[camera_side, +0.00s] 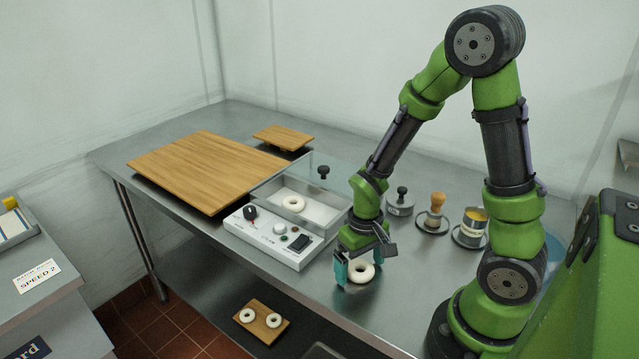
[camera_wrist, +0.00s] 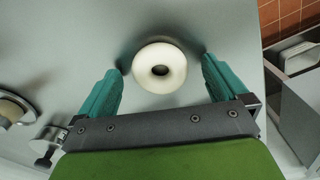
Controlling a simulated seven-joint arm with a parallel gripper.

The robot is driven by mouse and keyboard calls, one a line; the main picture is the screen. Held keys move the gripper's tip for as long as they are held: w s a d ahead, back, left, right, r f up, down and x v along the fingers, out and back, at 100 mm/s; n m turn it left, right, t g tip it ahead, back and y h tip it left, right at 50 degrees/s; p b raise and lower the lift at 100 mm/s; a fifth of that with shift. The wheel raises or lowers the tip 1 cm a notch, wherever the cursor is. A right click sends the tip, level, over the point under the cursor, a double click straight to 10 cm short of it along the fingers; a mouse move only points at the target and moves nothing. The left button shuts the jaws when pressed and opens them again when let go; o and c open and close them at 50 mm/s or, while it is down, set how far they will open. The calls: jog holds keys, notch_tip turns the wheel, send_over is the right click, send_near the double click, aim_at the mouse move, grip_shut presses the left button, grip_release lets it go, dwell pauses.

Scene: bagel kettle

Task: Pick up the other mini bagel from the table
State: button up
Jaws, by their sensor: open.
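A pale mini bagel (camera_side: 361,271) lies on the steel table, close to my gripper (camera_side: 358,279). In the wrist view the bagel (camera_wrist: 159,68) lies just beyond and between the two teal fingertips (camera_wrist: 163,66), with a gap on each side. My gripper is open and empty, pointing down. Another mini bagel (camera_side: 294,204) sits inside the clear-lidded kettle (camera_side: 331,218) on the table.
A control panel (camera_side: 272,237) fronts the kettle, left of my gripper. A weight-like knobbed piece (camera_side: 400,204), a wooden-handled tool (camera_side: 436,211) and a tin (camera_side: 473,228) stand to the right. Wooden boards (camera_side: 190,165) lie at the back left. Two bagels rest on a lower board (camera_side: 264,322).

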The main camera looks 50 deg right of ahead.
jog(key=shift+c, duration=0.2)
jog(key=c, duration=1)
jog(key=shift+c, duration=0.2)
